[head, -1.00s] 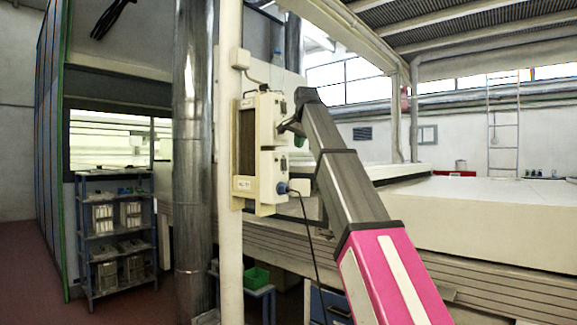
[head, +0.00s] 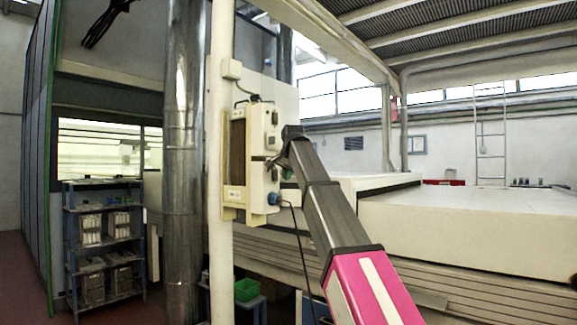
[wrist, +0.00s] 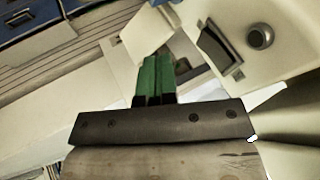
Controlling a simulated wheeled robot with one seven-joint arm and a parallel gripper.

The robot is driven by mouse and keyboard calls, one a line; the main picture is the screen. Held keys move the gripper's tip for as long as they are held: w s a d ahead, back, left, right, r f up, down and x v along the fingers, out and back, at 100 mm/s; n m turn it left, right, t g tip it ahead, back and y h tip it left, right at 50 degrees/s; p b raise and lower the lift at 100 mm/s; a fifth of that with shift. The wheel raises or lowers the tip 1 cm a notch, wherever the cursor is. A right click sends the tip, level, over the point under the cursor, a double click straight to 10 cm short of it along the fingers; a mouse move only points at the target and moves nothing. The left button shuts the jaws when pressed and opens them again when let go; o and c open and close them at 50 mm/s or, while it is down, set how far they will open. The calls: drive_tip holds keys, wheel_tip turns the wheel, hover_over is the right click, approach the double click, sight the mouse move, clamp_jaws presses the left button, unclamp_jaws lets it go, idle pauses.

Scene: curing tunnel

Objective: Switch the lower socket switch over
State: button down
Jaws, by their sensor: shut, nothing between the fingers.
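The pale socket box (head: 262,150) is fixed to a post, with an upper and a lower unit. A blue plug (head: 274,198) with a dark cable sits low on the lower unit. My gripper (head: 286,172) is at the right side of the box, around the lower unit's top, and partly hidden by my arm. In the wrist view my gripper (wrist: 158,64) has its green fingers shut and empty. Right of them, a pale housing (wrist: 285,75) carries a dark rectangular recess (wrist: 218,50) and a grey round knob (wrist: 260,37). I cannot tell the switch's position or whether the fingers touch the housing.
The pale post (head: 221,130) and a metal duct (head: 183,150) stand left of the box. A loaded shelf rack (head: 104,183) is further left. The long pale tunnel housing (head: 470,225) fills the right side. A green bin (head: 247,289) is low behind the post.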

sight(277, 178)
drive_tip(key=w+a, duration=0.2)
drive_tip(key=shift+a+f, duration=0.1)
drive_tip(key=shift+a, duration=0.25)
drive_tip(key=shift+w+a, duration=0.2)
drive_tip(key=shift+w+a+f, duration=0.2)
drive_tip(key=shift+a, duration=0.1)
drive_tip(key=shift+d, duration=0.1)
drive_tip(key=shift+r, duration=0.15)
drive_tip(key=shift+r, duration=0.75)
